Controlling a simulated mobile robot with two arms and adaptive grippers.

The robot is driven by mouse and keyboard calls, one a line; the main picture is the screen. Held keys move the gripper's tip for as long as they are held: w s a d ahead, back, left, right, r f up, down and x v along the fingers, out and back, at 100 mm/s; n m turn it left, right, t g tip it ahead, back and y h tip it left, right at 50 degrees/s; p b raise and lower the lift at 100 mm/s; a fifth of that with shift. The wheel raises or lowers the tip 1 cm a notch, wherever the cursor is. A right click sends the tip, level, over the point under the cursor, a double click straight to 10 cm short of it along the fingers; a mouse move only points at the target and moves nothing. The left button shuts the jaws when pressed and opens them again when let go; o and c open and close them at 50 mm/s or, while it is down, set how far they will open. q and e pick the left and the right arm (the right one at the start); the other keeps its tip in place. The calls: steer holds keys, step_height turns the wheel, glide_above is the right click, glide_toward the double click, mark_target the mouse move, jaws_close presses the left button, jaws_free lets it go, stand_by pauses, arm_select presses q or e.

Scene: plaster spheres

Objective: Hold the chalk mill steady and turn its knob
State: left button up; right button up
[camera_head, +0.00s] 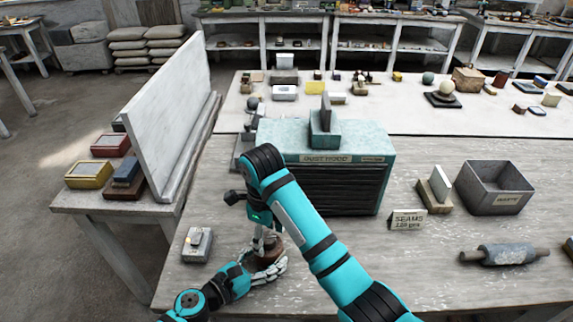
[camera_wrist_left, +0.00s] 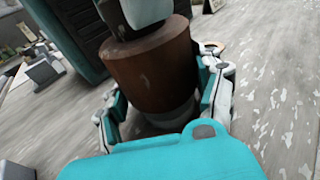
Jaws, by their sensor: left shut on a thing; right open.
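The chalk mill (camera_head: 268,256) is a brown wooden cylinder standing near the table's front edge, left of centre. It fills the left wrist view (camera_wrist_left: 150,75) and looks roughly upright on the table. My left gripper (camera_head: 266,268) is shut around its lower body, a finger on each side, also seen in the left wrist view (camera_wrist_left: 165,120). My right gripper (camera_head: 266,240) points down directly over the mill's top, open, its fingers at the knob's place. The knob is hidden by these fingers, so I cannot tell whether they touch it.
A teal dust hood (camera_head: 335,140) stands just behind the grippers. A small switch box (camera_head: 197,245) lies left of the mill. Right are a sign card (camera_head: 408,220), a grey waste bin (camera_head: 495,188) and a roller (camera_head: 503,255). The table between mill and roller is partly covered by my right arm.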

mark_target(267, 237)
steer(key=n, duration=1.1)
steer(key=shift+n, duration=0.4)
steer(key=n, duration=0.3)
steer(key=shift+n, duration=0.4)
steer(key=n, duration=0.3)
steer(key=shift+n, duration=0.4)
steer(key=n, duration=1.8)
steer(key=shift+n, duration=0.3)
steer(key=n, duration=1.8)
steer(key=shift+n, duration=0.3)
steer(key=n, duration=0.4)
step_height(267, 237, up, 12)
steer(key=w+d+r+m+t, duration=0.1)
steer(key=w+d+r+m, duration=0.1)
steer(key=w, duration=0.3)
steer(key=w+d+r+m+t+y, duration=0.1)
steer(key=w+d+r+m+t, duration=0.1)
steer(key=w, duration=0.3)
steer(key=shift+w+d+r+m, duration=0.15)
steer(key=shift+d+r+m, duration=0.2)
steer(key=shift+d+m, duration=0.5)
